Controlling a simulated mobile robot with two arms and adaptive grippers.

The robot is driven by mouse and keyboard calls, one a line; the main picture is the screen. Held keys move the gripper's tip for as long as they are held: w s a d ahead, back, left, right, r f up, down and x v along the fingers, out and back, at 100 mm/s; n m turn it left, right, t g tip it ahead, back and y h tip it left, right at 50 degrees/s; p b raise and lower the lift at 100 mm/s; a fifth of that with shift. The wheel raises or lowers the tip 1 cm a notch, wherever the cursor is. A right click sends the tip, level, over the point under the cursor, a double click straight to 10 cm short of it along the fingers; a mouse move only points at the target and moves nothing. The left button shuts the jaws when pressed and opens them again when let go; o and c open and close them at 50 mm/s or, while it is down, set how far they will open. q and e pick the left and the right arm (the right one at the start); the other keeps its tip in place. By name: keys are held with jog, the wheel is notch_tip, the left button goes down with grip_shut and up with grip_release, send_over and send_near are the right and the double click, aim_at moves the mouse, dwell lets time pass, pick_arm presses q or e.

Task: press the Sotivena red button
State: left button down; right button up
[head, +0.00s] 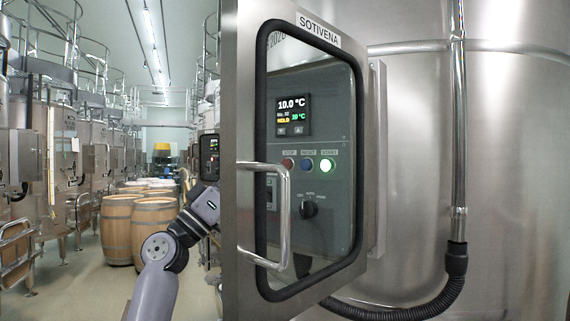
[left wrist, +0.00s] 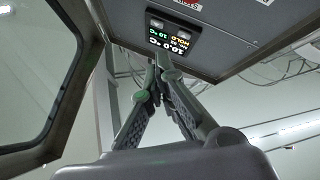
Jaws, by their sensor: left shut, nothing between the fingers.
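The Sotivena cabinet door (head: 307,24) has a black-edged window and a bar handle. In the left wrist view the panel's display (left wrist: 172,36) appears upside down, with part of the red STOP label (left wrist: 188,2) at the top edge. My left gripper (left wrist: 158,64) is shut and empty, its fingertips near the display; contact cannot be told. In the head view the door hides it. My right gripper is not in view.
The door stands open, and its window frame (left wrist: 84,70) shows at the left of the left wrist view. The handle (head: 285,215) juts out in front. A hose (head: 440,300) runs low at the right. Wooden barrels (head: 154,232) stand in the aisle at the left.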

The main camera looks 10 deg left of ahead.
pick_arm(q)
jog(key=w+d+b, duration=0.1)
jog(key=w+d, duration=0.1)
jog(key=w, duration=0.3)
jog(key=shift+w+d, duration=0.3)
jog(key=shift+w, duration=0.1)
dwell(1.1)
jog(key=shift+w+d+b, duration=0.15)
jog(key=shift+w+b, duration=0.25)
jog(key=shift+w+d, duration=0.1)
jog(key=shift+w, duration=0.2)
dwell(0.8)
jog(key=shift+b, duration=0.3)
jog(key=shift+s+a+b, duration=0.2)
jog(key=shift+s+b, duration=0.35)
jog(key=shift+s, duration=0.1)
